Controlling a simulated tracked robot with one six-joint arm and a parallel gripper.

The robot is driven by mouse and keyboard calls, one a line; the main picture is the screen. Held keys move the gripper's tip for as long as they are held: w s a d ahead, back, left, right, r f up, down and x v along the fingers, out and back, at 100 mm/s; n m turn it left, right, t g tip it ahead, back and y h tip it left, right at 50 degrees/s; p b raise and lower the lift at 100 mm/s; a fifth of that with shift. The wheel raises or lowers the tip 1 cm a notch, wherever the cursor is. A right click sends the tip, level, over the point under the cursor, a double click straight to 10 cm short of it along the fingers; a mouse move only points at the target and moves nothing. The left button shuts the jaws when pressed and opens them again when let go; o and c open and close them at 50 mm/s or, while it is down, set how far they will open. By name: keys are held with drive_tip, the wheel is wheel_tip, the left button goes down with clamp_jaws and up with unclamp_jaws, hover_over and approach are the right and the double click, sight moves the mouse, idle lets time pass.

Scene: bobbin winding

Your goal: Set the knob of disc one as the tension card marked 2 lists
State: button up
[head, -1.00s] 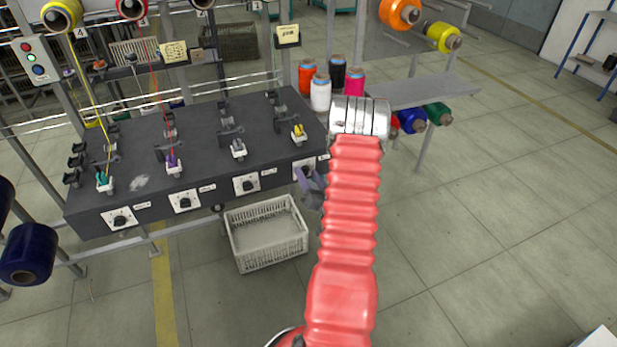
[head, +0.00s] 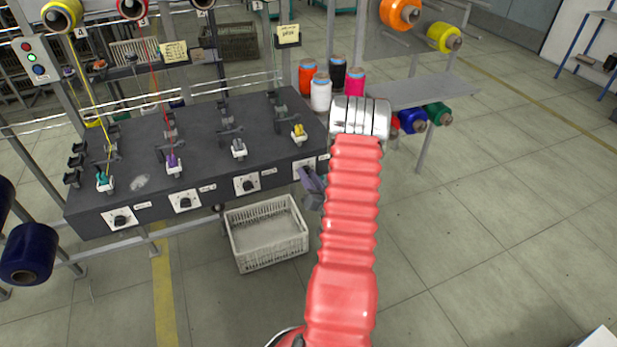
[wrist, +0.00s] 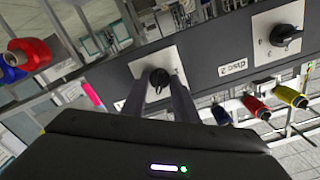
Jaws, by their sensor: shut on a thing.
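A dark bench (head: 215,150) has several black knobs on white plates along its front face. The knob at the right end, disc one's by its place, is partly hidden by my gripper (head: 311,184) in the head view; its white plate (head: 302,165) shows. In the wrist view, this black knob (wrist: 160,78) sits between the fingertips of my gripper (wrist: 158,88), which is shut on it. Its pointer and scale are too hidden to read. Two yellowish cards (head: 173,51) (head: 287,36) hang above the bench; their writing is too small to read.
A neighbouring knob (wrist: 285,35) with a numbered plate and a label (wrist: 233,67), seemingly disc 2, is to the right in the wrist view. A white crate (head: 267,235) stands below the bench. Thread cones (head: 320,92) stand behind my arm. The floor at right is clear.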

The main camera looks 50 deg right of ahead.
drive_tip(key=n, duration=1.1)
drive_tip(key=shift+n, duration=0.4)
idle(0.3)
drive_tip(key=o, duration=1.1)
drive_tip(key=shift+c, duration=0.2)
